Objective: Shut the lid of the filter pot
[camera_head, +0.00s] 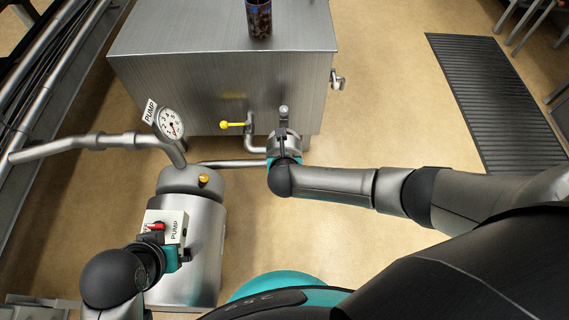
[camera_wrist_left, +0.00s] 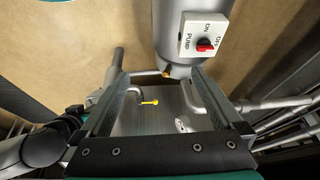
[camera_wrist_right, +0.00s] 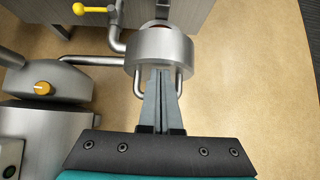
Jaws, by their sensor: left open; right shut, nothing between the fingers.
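The filter pot is the short round metal body (camera_wrist_right: 163,48) at the end of my right fingers in the right wrist view. A U-shaped metal bar hangs at its near side, and a bit of red shows at its far top edge. In the head view the pot (camera_head: 294,142) is largely hidden by my right wrist. I cannot tell how far its lid is open. My right gripper (camera_wrist_right: 161,72) is shut and empty, its fingertips between the bar's two legs at the pot's near face. My left gripper (camera_wrist_left: 158,76) is open and empty near the pump.
A steel pump tank (camera_head: 205,235) carries a switch box (camera_head: 172,222) with a red knob and an orange-yellow cap. A gauge (camera_head: 170,124), pipes and a yellow-handled valve (camera_head: 236,125) lie beyond. A large steel cabinet (camera_head: 220,70) stands behind.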

